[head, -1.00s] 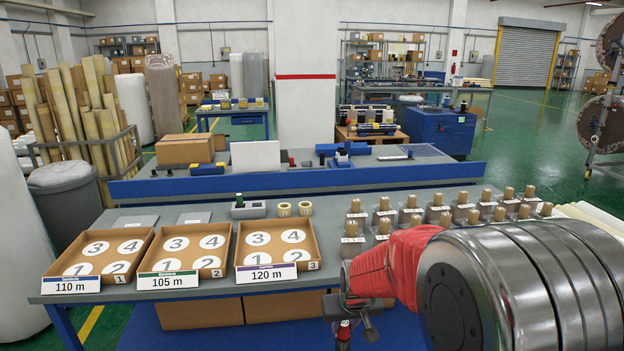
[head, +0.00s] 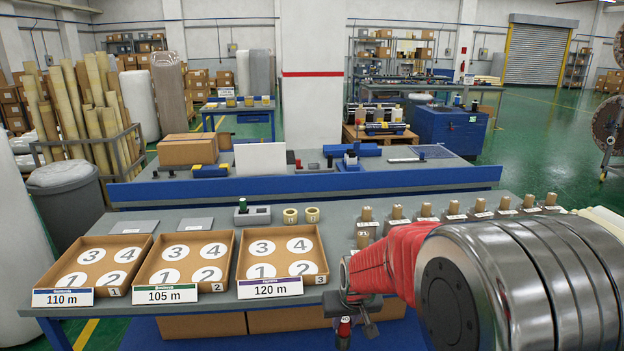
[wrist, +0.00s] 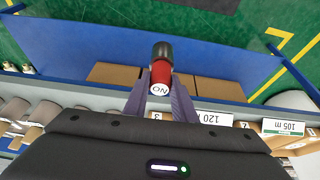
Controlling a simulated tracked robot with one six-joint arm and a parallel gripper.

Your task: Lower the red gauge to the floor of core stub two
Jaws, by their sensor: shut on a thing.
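The red gauge (head: 344,327) hangs below my gripper (head: 352,308), in front of the table's front edge. In the wrist view the red gauge (wrist: 161,77) sits between my two grey fingers, with a black end and a white face lettered "NO". My gripper is shut on it. The gauge is well apart from both.
A grey holder (head: 259,216) with a green gauge (head: 242,205) stands left of the stubs. Three numbered trays, the nearest marked 120 m (head: 326,279), line the table front. Several wrapped rolls (head: 397,213) stand right, partly behind my arm. A blue-edged bench (head: 300,185) lies beyond.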

